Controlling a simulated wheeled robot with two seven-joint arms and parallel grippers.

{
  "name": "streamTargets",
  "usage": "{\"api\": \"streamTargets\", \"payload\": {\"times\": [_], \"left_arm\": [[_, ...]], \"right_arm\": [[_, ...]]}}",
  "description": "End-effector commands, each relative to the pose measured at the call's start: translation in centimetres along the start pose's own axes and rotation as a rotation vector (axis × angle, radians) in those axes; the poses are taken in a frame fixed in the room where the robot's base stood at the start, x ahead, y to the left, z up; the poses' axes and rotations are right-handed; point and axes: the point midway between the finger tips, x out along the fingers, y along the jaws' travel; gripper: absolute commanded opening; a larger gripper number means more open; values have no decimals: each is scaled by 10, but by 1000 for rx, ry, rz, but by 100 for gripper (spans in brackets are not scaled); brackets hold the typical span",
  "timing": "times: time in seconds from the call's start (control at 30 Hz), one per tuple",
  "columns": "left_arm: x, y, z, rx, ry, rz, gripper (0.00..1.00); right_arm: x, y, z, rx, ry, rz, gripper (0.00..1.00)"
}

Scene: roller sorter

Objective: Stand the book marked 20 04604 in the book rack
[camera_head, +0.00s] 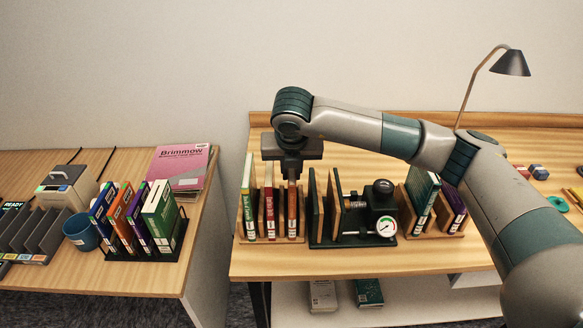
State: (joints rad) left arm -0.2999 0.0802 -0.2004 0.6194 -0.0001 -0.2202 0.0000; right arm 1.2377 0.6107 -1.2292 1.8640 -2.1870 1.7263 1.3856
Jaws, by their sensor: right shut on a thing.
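My right gripper (291,176) points down over the wooden rack (272,239) at the left of the right-hand desk. It is shut on the top of a brown-red book (292,212), which stands upright at the right end of that rack. A green book (247,205) and a red book (270,214) stand to its left, with wooden dividers between them. The spine labels are too small to read, so I cannot tell which book is 20 04604. My left gripper is out of view.
A dark green press with a gauge (386,226) stands right of the rack. Another wooden rack (452,234) holds green and purple books, partly behind my arm. On the left table are a black rack (150,255) of books, a blue cup (82,232) and a pink magazine (182,165).

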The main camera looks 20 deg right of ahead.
Motion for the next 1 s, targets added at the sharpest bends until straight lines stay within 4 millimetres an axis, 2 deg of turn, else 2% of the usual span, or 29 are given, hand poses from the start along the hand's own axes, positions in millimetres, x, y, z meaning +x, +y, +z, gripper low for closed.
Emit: {"api": "streamTargets", "payload": {"times": [0.33,0.37,0.43,0.83,1.0], "left_arm": [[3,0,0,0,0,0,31],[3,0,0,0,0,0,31],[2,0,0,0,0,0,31],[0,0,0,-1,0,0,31],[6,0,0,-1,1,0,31]], "right_arm": [[2,0,0,0,-2,1,0],[2,0,-1,0,-1,0,17],[2,0,0,0,-1,0,34],[0,0,0,0,-1,0,34],[-10,1,0,-1,-3,2,34]]}}
